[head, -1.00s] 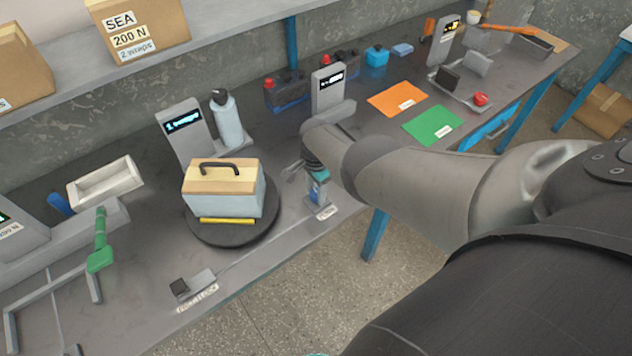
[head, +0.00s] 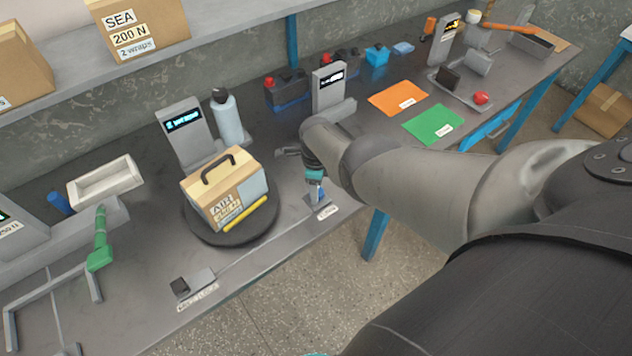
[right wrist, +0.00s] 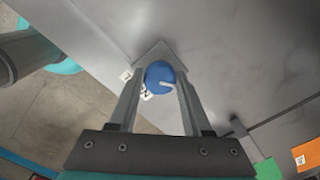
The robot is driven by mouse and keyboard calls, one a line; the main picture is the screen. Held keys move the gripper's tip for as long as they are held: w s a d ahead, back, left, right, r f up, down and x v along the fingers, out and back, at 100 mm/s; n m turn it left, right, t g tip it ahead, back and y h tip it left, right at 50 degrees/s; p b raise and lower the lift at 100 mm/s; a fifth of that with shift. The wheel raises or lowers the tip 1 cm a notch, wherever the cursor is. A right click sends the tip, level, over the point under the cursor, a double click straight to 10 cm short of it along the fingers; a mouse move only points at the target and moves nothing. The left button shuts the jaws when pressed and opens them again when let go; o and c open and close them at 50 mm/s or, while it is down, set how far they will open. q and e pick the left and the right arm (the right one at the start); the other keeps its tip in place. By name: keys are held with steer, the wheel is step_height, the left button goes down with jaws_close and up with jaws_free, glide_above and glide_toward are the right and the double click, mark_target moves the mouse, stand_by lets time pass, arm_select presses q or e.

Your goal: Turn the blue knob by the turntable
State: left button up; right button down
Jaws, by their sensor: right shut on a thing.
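The blue knob (right wrist: 160,77) sits between the fingers of my right gripper (right wrist: 158,90) in the right wrist view, with a pale pointer mark on its face. In the head view my right gripper (head: 317,186) reaches down to the knob (head: 321,193) at the bench's front edge, partly hiding it. The gripper is shut on the knob. The round dark turntable (head: 205,234) is left of the gripper. It carries a box (head: 225,192) with a wooden top, black handle, AIR label and yellow strip, standing at an angle. My left gripper is not in view.
A grey post with a lit display (head: 184,123) and a bottle (head: 227,118) stand behind the turntable. A white tray (head: 105,181) and green-handled tool (head: 100,245) are at left. Orange (head: 398,98) and green sheets (head: 433,124) lie to the right.

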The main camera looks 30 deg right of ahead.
stand_by(0.4)
steer(key=shift+c, duration=1.7)
jaws_free()
step_height(320, 180, up, 15)
steer(key=p, duration=1)
steer(key=shift+r, duration=0.1)
